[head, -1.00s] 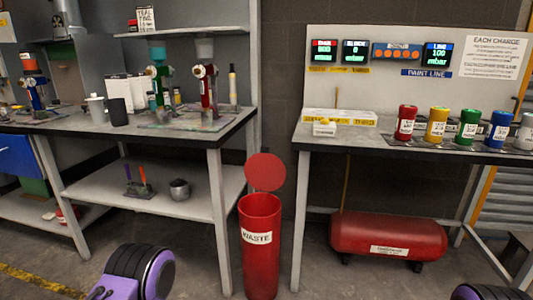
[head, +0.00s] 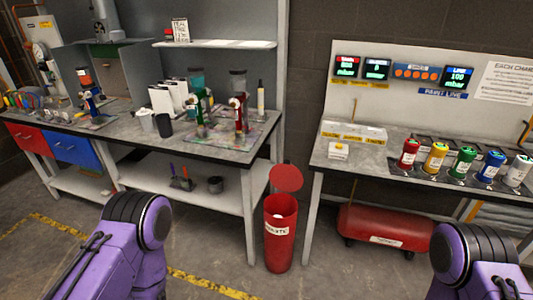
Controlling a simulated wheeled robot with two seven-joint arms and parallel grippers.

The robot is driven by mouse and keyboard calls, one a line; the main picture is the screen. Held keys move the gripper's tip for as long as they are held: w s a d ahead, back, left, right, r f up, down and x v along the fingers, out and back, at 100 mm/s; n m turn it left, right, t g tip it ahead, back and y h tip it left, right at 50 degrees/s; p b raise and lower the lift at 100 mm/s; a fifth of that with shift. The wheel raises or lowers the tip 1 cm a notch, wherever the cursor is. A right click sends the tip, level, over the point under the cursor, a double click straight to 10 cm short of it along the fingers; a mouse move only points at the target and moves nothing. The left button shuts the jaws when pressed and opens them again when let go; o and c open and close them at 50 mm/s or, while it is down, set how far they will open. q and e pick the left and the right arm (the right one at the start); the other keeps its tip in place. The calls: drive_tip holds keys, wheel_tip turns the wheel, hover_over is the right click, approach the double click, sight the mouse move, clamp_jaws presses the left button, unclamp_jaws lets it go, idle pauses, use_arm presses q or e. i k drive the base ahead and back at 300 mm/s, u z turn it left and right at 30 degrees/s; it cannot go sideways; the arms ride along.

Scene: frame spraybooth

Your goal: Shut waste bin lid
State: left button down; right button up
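The red waste bin (head: 280,245) is a tall cylinder with a white label. It stands on the floor between the two workbenches in the head view. Its round red lid (head: 287,178) is open, tilted up at the back of the rim. Something pale shows inside the bin's mouth, too small to name. My purple arms show at the lower left and lower right, both apart from the bin.
The left workbench (head: 215,158) and right workbench (head: 345,168) flank the bin closely. A red tank (head: 385,230) lies under the right bench. Several coloured cans stand on that bench. Floor in front of the bin is clear, with a yellow line (head: 205,285).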

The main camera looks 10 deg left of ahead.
sight(285, 177)
drive_tip(key=z, duration=0.7)
drive_tip(key=k, duration=0.2)
drive_tip(key=u, duration=1.8)
drive_tip(key=i, duration=1.25)
drive_tip(key=z, duration=0.95)
drive_tip(key=i, duration=0.7)
drive_tip(key=z, duration=0.8)
